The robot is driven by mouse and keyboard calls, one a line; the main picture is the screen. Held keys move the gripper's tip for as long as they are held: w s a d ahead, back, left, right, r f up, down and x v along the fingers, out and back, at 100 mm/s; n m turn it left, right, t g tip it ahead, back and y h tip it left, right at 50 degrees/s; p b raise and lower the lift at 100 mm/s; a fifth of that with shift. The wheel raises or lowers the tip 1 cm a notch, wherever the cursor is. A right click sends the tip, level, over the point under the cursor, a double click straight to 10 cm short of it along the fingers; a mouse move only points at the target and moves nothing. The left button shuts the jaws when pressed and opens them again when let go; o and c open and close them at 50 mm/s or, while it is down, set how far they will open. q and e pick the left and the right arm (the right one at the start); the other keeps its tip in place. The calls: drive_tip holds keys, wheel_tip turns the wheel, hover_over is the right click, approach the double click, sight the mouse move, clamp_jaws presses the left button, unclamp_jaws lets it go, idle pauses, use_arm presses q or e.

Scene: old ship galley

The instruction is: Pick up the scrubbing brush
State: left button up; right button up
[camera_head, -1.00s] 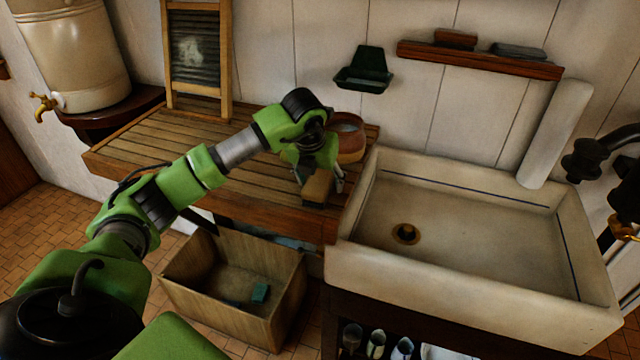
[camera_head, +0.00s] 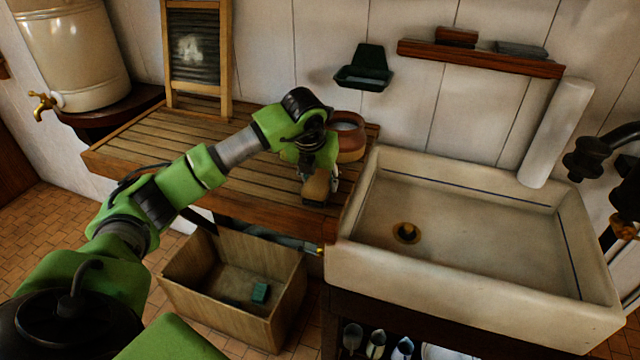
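The scrubbing brush (camera_head: 315,188) is a small brown wooden block at the front right of the slatted wooden draining board (camera_head: 215,165). My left gripper (camera_head: 318,178) reaches down over it from above, with its fingers closed in at the brush's sides. The gripper hides the brush's back part, and I cannot tell whether the brush is lifted clear of the board. My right gripper is not in view.
A brown pot (camera_head: 350,140) stands right behind the gripper. The white sink (camera_head: 470,215) is close on the right. A wooden crate (camera_head: 210,290) holding a green block (camera_head: 261,293) stands below. A washboard (camera_head: 198,55) leans at the back.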

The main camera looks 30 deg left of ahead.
sight(321, 173)
use_arm(q)
drive_tip(key=c, duration=0.3)
drive_tip(key=shift+c, duration=0.2)
drive_tip(key=shift+r, duration=0.1)
drive_tip(key=shift+r+p, duration=0.15)
drive_tip(key=shift+p, duration=0.15)
drive_tip(key=shift+w+r, duration=0.1)
drive_tip(key=shift+r, duration=0.05)
wheel_tip(321, 173, up, 3)
drive_tip(key=b, duration=0.2)
drive_tip(key=shift+b, duration=0.4)
drive_tip(key=s+a+r+b, duration=0.4)
drive_tip(key=s+a+r, duration=0.2)
drive_tip(key=s+r, duration=0.3)
drive_tip(key=s, duration=0.3)
drive_tip(key=shift+s+r+b, duration=0.4)
